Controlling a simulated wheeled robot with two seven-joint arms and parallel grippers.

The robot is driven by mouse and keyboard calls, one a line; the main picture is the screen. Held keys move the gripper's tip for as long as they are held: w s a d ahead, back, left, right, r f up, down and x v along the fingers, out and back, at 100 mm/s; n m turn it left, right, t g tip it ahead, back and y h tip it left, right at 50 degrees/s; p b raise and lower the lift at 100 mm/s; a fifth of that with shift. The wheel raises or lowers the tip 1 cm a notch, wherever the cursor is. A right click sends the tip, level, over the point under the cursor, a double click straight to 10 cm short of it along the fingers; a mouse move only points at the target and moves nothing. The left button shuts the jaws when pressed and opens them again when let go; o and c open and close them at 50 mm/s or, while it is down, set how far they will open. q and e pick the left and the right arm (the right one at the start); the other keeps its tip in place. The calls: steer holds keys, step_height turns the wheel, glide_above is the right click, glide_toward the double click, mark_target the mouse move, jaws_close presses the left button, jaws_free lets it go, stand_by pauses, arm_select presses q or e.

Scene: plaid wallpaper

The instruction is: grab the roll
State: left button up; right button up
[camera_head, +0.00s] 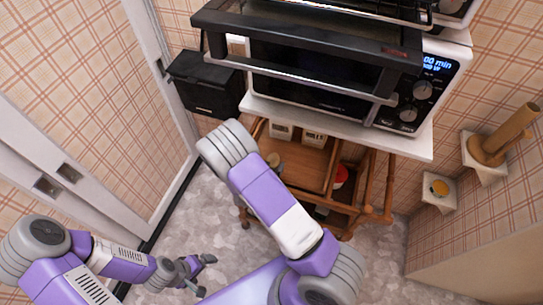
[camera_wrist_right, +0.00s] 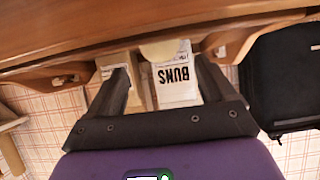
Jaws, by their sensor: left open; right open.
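A pale rounded thing (camera_wrist_right: 165,48), which may be the roll, shows only in part under a wooden edge in the right wrist view. I cannot tell for sure what it is. A small tan round shape (camera_head: 273,160) sits on the wooden cart in the head view. My right gripper (camera_wrist_right: 163,75) is open, its fingers either side of the pale thing and a box marked BUNS (camera_wrist_right: 176,84), with nothing visibly gripped. The head view hides this gripper behind my arm. My left gripper (camera_head: 205,275) is open and empty, low over the grey floor.
The wooden cart (camera_head: 318,178) stands under a white shelf (camera_head: 340,131) bearing a microwave (camera_head: 320,85). A black box (camera_head: 206,84) is left of it. A brown cylinder (camera_head: 508,135) stands on a wall bracket at right. Open floor lies at lower left.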

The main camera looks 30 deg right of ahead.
mark_target(272, 160)
steer(key=x, duration=0.1)
steer(key=b+x, duration=0.1)
steer(key=x, duration=0.2)
steer(key=shift+a+f+b, duration=0.25)
steer(key=shift+f+b, duration=0.05)
steer(key=shift+w+d+f, duration=0.1)
steer(key=shift+w+d, duration=0.2)
steer(key=c, duration=1.1)
